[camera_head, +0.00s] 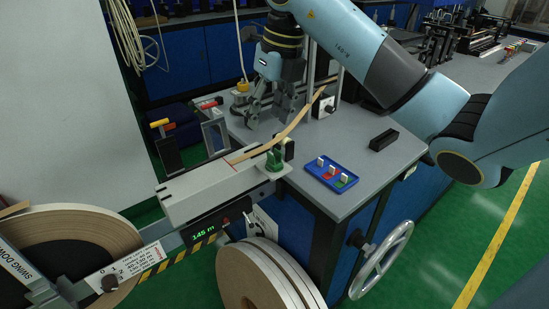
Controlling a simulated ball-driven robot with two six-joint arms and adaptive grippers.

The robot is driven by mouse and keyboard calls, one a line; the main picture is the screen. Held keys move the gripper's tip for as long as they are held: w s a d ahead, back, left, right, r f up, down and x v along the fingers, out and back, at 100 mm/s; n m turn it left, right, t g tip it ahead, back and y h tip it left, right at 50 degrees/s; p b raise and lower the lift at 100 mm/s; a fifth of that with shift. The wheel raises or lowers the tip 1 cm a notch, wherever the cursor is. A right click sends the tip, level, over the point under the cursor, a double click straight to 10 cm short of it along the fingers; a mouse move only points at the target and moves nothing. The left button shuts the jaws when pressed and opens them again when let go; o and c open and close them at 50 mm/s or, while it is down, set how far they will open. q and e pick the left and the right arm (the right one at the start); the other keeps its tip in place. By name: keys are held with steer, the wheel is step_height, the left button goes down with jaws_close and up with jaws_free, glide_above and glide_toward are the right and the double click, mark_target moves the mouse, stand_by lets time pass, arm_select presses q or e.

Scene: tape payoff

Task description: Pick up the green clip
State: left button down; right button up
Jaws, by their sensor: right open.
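A small blue tray (312,172) lies on the grey bench top. It holds small coloured pieces with white upright tabs, among them a red piece (331,172) and a green piece, likely the green clip (344,180), at the right end. A larger green part (273,160) stands at the end of the pale guide box, left of the tray; I cannot tell whether it is a clip. My right gripper (268,118) hangs over the bench behind the guide, left of and beyond the tray, open and apart from it. My left gripper is not in view.
A tan tape strip (291,126) arches over the bench between gripper and tray. A black block (383,140) lies right of the tray. A handwheel (381,259) juts out below the bench edge. Large tape reels (265,279) stand at front left. Bench around the tray is mostly clear.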

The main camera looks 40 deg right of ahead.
steer(key=d, duration=0.2)
steer(key=h+b, duration=0.1)
steer(key=b, duration=0.3)
glide_above(275, 152)
steer(key=shift+g, duration=0.3)
steer(key=f, duration=0.4)
steer(key=shift+s+d+f, duration=0.2)
steer(key=shift+s+f, duration=0.05)
steer(key=shift+f, duration=0.15)
steer(key=shift+w+f, duration=0.1)
steer(key=shift+f, duration=0.2)
steer(key=f, duration=0.4)
steer(key=shift+w+a+f+p, duration=0.1)
steer(key=shift+a+f+p, duration=0.05)
steer(key=shift+a+p, duration=0.2)
steer(key=shift+w+d+f, duration=0.1)
steer(key=shift+f, duration=0.3)
steer(key=shift+c, duration=0.4)
